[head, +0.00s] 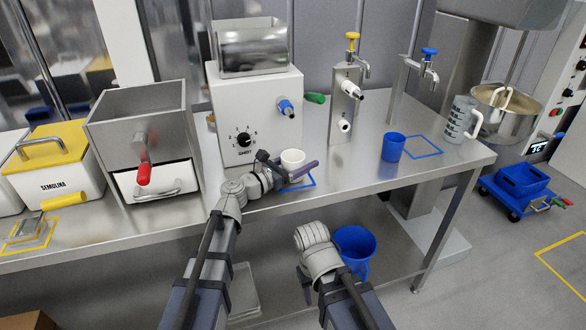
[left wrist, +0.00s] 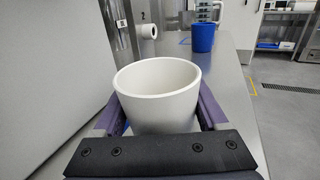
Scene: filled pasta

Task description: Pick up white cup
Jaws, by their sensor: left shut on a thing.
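The white cup (head: 292,158) stands upright at the table's front edge, before the white machine with the dial. It also fills the middle of the left wrist view (left wrist: 158,92), its open rim up and its inside empty. My left gripper (head: 290,172) is shut on the cup, with one purple finger on each side of it. The cup's lower part is hidden by the gripper in the left wrist view. My right arm ends low in front of the table, and its gripper (head: 304,284) is mostly hidden behind its wrist.
A blue cup (head: 393,148) and a clear measuring jug (head: 459,120) stand to the right on the steel table (head: 350,178). The dial machine (head: 257,115) is close behind the white cup. A blue bucket (head: 355,248) sits below.

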